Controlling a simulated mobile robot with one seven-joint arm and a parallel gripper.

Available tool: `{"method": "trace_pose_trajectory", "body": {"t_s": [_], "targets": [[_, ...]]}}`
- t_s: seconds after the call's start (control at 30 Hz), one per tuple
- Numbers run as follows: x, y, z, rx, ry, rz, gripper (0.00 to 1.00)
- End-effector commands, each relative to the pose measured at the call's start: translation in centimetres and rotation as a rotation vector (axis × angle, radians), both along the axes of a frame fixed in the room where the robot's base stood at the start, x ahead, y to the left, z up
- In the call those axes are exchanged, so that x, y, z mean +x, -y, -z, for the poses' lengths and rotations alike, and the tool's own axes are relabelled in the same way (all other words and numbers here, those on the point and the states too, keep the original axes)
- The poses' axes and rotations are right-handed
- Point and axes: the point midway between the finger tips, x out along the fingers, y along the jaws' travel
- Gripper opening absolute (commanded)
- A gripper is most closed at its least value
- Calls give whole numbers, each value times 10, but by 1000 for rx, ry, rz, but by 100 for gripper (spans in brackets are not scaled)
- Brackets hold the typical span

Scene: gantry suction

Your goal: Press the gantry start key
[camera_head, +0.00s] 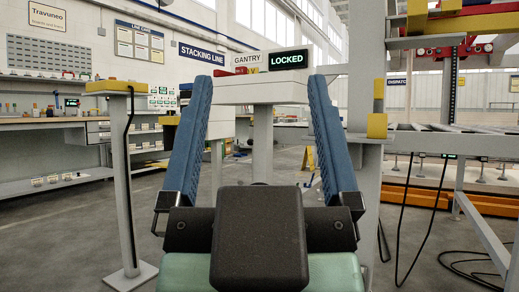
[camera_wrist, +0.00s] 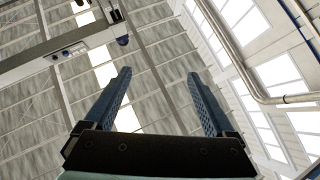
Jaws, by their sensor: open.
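A white console (camera_head: 262,92) stands ahead on a grey post, between my gripper's fingers in the head view. Above it are a GANTRY label (camera_head: 244,59) and a dark display (camera_head: 288,60) reading LOCKED in green. Small red and yellow parts (camera_head: 248,70) show at the console's top, but I cannot tell which is the start key. The top is seen almost edge-on. My gripper (camera_head: 260,80) is open and empty, with two blue fingers wide apart on either side of the console in the picture. In the wrist view, my gripper (camera_wrist: 159,73) points towards the ceiling.
A yellow-topped post (camera_head: 116,88) with a black cable stands at left. Workbenches (camera_head: 40,122) line the left wall. At right are a grey column (camera_head: 362,130), a roller conveyor (camera_head: 450,128) and cables on the floor. A yellow floor sign (camera_head: 308,158) stands behind.

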Motion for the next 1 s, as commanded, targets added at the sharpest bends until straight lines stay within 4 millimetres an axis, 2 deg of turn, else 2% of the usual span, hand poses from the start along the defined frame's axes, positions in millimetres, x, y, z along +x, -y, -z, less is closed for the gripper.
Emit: {"method": "trace_pose_trajectory", "body": {"t_s": [0.17, 0.33, 0.47, 0.67, 1.0], "targets": [[0, 0, 0, 0, 0, 0, 90], [0, 0, -6, 0, 0, 0, 59], [0, 0, -25, 0, 0, 0, 36], [0, 0, -81, 1, 0, -1, 0], [0, 0, -201, 1, 0, -3, 0]]}}
